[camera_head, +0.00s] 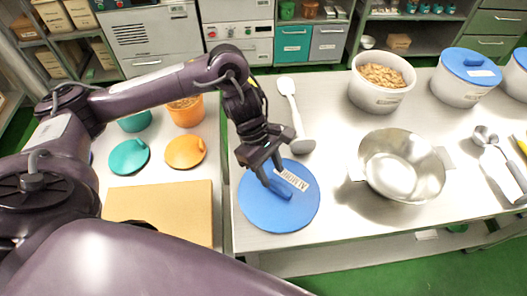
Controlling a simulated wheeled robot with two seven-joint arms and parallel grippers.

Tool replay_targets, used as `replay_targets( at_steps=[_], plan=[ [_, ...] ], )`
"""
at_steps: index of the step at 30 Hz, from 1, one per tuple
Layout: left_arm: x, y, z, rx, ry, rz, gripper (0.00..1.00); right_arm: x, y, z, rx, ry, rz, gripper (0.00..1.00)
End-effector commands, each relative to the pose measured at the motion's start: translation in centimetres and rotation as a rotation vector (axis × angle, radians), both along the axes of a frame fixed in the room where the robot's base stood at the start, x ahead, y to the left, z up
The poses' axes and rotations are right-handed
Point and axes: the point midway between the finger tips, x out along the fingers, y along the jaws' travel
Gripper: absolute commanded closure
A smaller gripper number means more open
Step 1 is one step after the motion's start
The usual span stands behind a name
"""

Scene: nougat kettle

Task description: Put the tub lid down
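The blue tub lid (255,214) is a round disc with a bar handle and a white label reading something like "ALMOND". It lies flat at the left front of the pale worktop, close to the front edge. I cannot tell whether it touches the surface. My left gripper (271,177) points down at the lid, its fingers on either side of the handle's upper end, seemingly closed on it. A white open tub (377,99) full of tan nuts stands at the back, uncovered. My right gripper is not in view.
A metal bowl (398,165) stands right of the lid. A white spoon-like tool (293,107) lies behind it. Another tub with a blue lid (468,66) stands back right; scoops (490,145) lie right. A left table holds a brown board (160,208), a teal lid (128,157) and an orange lid (184,152).

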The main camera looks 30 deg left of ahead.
Motion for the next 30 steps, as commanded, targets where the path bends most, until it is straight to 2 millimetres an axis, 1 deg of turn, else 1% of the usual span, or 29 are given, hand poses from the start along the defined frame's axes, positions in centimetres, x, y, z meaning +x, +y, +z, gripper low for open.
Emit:
replay_targets(
  at_steps=[1, 3, 9, 12, 18, 30],
  plan=[
    [0.3, 0.6, 1.3, 0.005, -0.008, 0.002, 0.61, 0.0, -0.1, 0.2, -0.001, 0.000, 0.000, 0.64],
    [0.4, 1.2, 2.8, 0.005, -0.007, 0.004, 0.61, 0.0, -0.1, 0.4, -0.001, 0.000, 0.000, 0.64],
    [0.5, 2.4, 5.9, 0.004, -0.003, 0.002, 0.61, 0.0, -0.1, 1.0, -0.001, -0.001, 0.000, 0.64],
    [0.6, 2.8, 6.8, 0.004, -0.003, 0.001, 0.61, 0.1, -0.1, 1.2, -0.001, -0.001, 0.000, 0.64],
    [0.6, 3.1, 7.6, 0.002, 0.001, 0.001, 0.61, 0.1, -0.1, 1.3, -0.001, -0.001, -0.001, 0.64],
    [0.6, 3.1, 7.6, 0.001, 0.001, 0.001, 0.61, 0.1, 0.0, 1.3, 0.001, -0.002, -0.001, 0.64]
  ],
)
